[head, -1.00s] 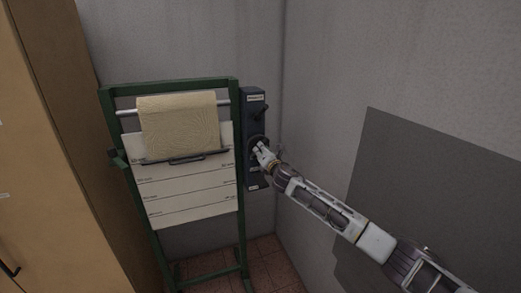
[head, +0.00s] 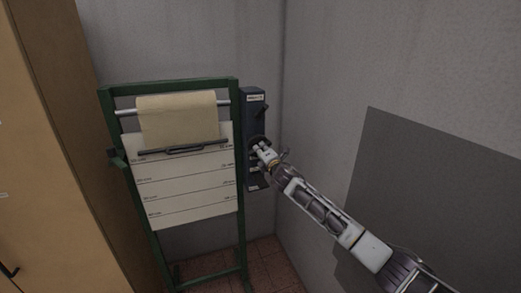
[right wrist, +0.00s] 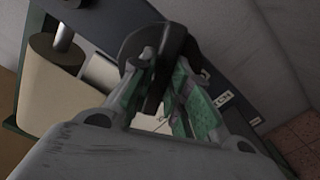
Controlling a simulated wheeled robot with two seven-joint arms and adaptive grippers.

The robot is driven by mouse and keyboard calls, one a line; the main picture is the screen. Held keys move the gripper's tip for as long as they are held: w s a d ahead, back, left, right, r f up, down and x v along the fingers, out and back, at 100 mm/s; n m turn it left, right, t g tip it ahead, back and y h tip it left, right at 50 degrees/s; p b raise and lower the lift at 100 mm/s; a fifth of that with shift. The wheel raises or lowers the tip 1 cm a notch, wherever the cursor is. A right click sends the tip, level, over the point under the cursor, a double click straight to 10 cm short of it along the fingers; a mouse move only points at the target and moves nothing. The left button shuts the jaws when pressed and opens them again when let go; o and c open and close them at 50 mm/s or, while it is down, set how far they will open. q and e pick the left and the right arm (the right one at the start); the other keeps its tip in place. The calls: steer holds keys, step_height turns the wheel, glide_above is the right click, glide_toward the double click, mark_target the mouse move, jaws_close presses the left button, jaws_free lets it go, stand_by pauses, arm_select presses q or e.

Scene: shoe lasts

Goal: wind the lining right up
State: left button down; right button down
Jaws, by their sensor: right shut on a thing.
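The pale yellow lining (head: 179,118) hangs from a metal roller (head: 127,113) at the top of a green frame. A dark bar (head: 184,149) runs along its lower edge, over the upper part of a marked white board (head: 188,187). The lining's roll also shows in the right wrist view (right wrist: 48,95). My right gripper (head: 263,149) is at the dark control box (head: 253,110) on the frame's right side. In the right wrist view its green-padded fingers (right wrist: 165,95) are shut on a dark rounded crank or knob (right wrist: 150,42). My left gripper is out of view.
The green frame (head: 243,215) stands in a corner on a tiled floor (head: 262,262). A tan cabinet (head: 55,150) is close on the left. A dark grey panel (head: 430,200) is on the right wall.

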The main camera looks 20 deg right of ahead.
stand_by(0.3)
steer(key=shift+d+m, duration=0.1)
steer(key=shift+m, duration=1.6)
steer(key=shift+f, duration=0.1)
steer(key=shift+m, duration=0.4)
steer(key=c, duration=1.3)
jaws_free()
